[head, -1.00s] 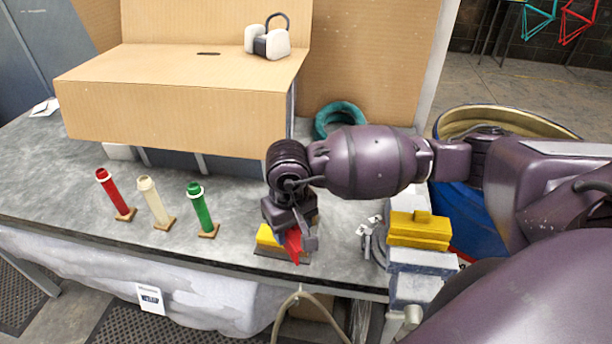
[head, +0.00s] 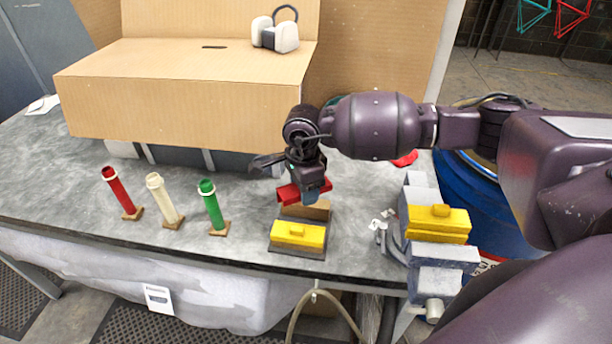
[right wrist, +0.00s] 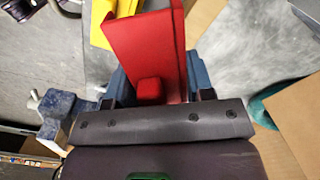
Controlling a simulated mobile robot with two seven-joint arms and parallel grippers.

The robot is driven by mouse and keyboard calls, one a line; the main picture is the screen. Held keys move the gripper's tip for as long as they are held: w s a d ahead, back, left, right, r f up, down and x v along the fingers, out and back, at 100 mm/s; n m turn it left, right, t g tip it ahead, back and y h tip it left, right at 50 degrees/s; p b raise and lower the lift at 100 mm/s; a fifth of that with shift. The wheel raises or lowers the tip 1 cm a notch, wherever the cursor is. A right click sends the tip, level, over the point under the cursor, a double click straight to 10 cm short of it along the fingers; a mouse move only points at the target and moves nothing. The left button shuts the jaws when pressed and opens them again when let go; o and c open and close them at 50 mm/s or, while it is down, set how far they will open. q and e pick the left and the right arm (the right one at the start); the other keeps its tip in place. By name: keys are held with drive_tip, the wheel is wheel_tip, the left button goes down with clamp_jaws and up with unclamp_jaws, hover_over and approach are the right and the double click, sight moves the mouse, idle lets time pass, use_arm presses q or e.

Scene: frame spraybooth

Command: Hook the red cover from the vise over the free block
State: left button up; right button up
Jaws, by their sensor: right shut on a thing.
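My right gripper (head: 312,190) is shut on the red cover (head: 289,194), a bent, channel-like piece. In the right wrist view the red cover (right wrist: 145,45) and its small red knob (right wrist: 150,90) show between the fingers. The gripper holds it over a bare brown block (head: 308,210), partly hiding that block; whether they touch I cannot tell. In front of it a yellow cover (head: 298,235) sits on a dark base. The vise (head: 440,280) at the right carries another yellow cover (head: 437,222). My left gripper is out of view.
Red (head: 120,190), cream (head: 163,198) and green (head: 213,205) cylinders stand on wooden bases at the left. A large cardboard box (head: 180,95) stands behind, with headphones (head: 275,32) on top. Small metal parts (head: 382,235) lie left of the vise. The grey table (head: 70,190) is clear at far left.

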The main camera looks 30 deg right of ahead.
drive_tip(key=m, duration=0.1)
drive_tip(key=w+d+m, duration=0.1)
drive_tip(key=m, duration=0.1)
drive_tip(key=w+m, duration=0.1)
drive_tip(key=m, duration=0.1)
drive_tip(key=shift+w+d+r, duration=0.15)
drive_tip(key=shift+w+d, duration=0.05)
drive_tip(key=shift+d, duration=0.05)
drive_tip(key=shift+w+d+m, duration=0.3)
drive_tip(key=shift+w+m, duration=0.1)
drive_tip(key=shift+m, duration=0.7)
drive_tip(key=shift+b, duration=0.35)
drive_tip(key=shift+f+b, duration=1.25)
drive_tip(key=shift+f, duration=0.7)
drive_tip(key=shift+f+b, duration=1.5)
drive_tip(key=shift+f, duration=0.9)
